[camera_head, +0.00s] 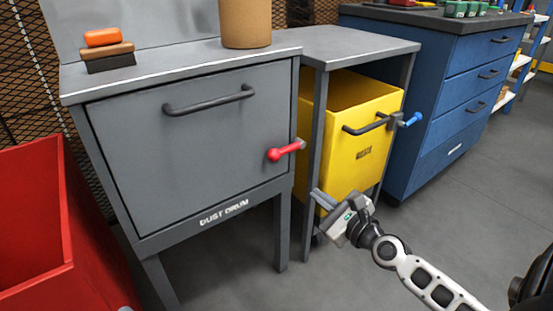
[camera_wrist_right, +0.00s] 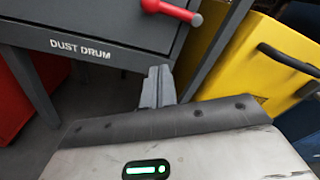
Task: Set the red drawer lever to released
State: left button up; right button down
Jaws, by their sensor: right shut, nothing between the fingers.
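The red drawer lever (camera_head: 285,151) sits at the right front edge of the grey dust drum cabinet (camera_head: 190,135). Its handle points left across the drawer front, with the round knob at the left end. The lever also shows at the top of the right wrist view (camera_wrist_right: 170,10). My right gripper (camera_head: 320,198) is below and to the right of the lever, in front of the cabinet's right side, apart from the lever. Its fingers (camera_wrist_right: 158,86) are together and empty. My left gripper is not in view.
A yellow bin (camera_head: 357,150) with a black handle and a blue lever (camera_head: 411,119) stands right of the cabinet. A red bin (camera_head: 35,220) is at the left. A blue drawer unit (camera_head: 450,95) stands at the back right. The floor at the right is clear.

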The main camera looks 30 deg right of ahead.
aim_at(286, 149)
pick_arm(q)
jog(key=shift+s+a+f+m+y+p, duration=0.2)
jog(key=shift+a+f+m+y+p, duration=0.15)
jog(key=shift+p, duration=0.6)
pick_arm(e)
jog(key=w+a+r, duration=0.2)
jog(key=w, duration=0.8)
jog(key=shift+w+a+r, duration=0.2)
jog(key=shift+w+r, duration=0.15)
jog(key=shift+r, duration=0.05)
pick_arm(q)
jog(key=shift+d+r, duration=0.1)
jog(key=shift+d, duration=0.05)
pick_arm(e)
jog(key=shift+a, duration=0.1)
